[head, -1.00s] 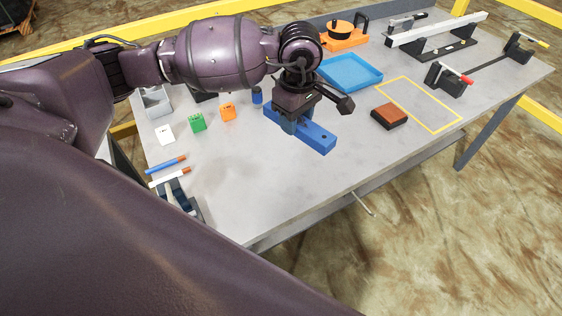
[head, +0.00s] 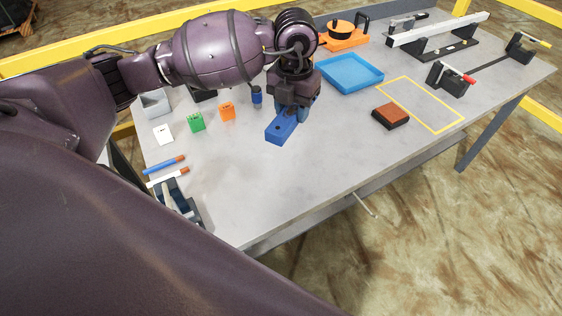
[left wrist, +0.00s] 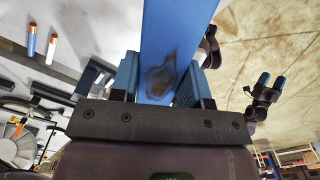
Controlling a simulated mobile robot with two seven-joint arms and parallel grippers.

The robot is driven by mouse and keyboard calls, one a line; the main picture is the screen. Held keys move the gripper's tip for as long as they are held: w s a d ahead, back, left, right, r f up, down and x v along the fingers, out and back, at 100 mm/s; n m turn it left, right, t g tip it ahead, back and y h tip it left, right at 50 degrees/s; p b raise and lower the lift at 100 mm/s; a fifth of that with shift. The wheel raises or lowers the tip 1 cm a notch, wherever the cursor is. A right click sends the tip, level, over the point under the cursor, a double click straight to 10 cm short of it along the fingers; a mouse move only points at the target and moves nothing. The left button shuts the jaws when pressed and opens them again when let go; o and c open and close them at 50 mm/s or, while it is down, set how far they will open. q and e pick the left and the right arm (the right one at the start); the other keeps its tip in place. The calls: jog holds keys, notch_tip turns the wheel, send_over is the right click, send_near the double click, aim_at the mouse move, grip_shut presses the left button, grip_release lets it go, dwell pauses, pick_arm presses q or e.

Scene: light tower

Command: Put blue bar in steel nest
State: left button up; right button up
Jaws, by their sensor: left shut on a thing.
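In the left wrist view the bar (left wrist: 175,35) runs between the two blue fingers. I cannot tell for sure which thing is the steel nest; a grey and dark fixture (head: 186,206) stands at the table's near left edge. My right gripper (left wrist: 271,82) appears open and empty in the left wrist view.
A blue tray (head: 350,84), a brown-topped block (head: 391,115) and a yellow outline lie right. The table's front middle is clear.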

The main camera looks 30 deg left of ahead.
aim_at(287, 170)
pick_arm(q)
jog(key=n, duration=0.5)
jog(key=shift+w+a+n, duration=0.15)
jog(key=shift+a+n, duration=0.1)
jog(key=shift+n, duration=0.05)
jog(key=n, duration=0.5)
jog(key=shift+w+a+r+n+b, duration=0.1)
jog(key=shift+w+a+n+b, duration=0.05)
jog(key=shift+a+n+b, duration=0.2)
jog(key=shift+n, duration=0.25)
notch_tip(287, 170, down, 20)
jog(key=shift+f, duration=0.1)
